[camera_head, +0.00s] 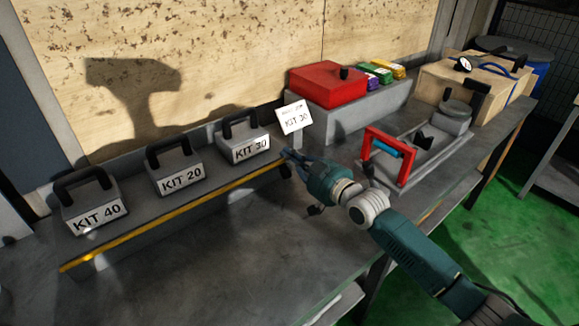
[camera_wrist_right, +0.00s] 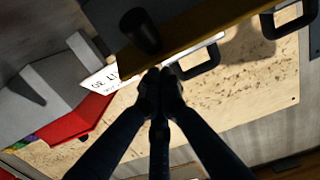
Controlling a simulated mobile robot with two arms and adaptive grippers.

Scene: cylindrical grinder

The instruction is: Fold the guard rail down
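The guard rail (camera_head: 180,213) is a long yellow-edged strip along the front of the shelf that holds the kits. In the right wrist view its yellow bar (camera_wrist_right: 190,37) crosses the top, with a dark cylindrical knob (camera_wrist_right: 141,30) on it. My right gripper (camera_head: 287,154) is at the right end of the rail. In the right wrist view the fingertips of the right gripper (camera_wrist_right: 160,84) come together just below the bar, with nothing visible between them. I cannot tell whether they touch the rail. My left gripper is out of view.
Kits marked KIT 40 (camera_head: 95,213), KIT 20 (camera_head: 180,180) and KIT 30 (camera_head: 248,150) stand behind the rail. A KIT 30 sign (camera_head: 293,118), a red box (camera_head: 325,84) and a device with a red frame (camera_head: 374,136) are farther right. The front tabletop (camera_head: 225,270) is clear.

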